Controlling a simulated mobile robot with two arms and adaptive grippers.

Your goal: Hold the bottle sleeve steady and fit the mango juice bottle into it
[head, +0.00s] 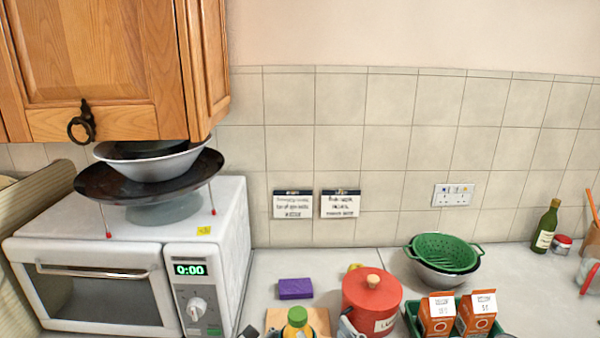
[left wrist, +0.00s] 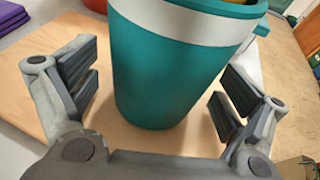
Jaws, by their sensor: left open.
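The teal bottle sleeve (left wrist: 165,70) with a white band and a small side lug stands upright on a wooden board in the left wrist view. My left gripper (left wrist: 160,85) is open, with one finger on each side of the sleeve and a gap to both. A bit of yellow shows at the sleeve's top edge; I cannot tell what it is. The mango juice bottle (head: 298,318), green-capped and yellow-orange, is at the bottom edge of the head view. Its lower part is cut off, so whether it sits in the sleeve is hidden. I do not make out my right gripper.
The wooden board (head: 275,319) lies on the counter. A purple sponge (head: 295,289) lies behind it. A red pot (head: 371,302) stands close to the right, then a green crate with two orange cartons (head: 437,316). A microwave (head: 120,270) stands left.

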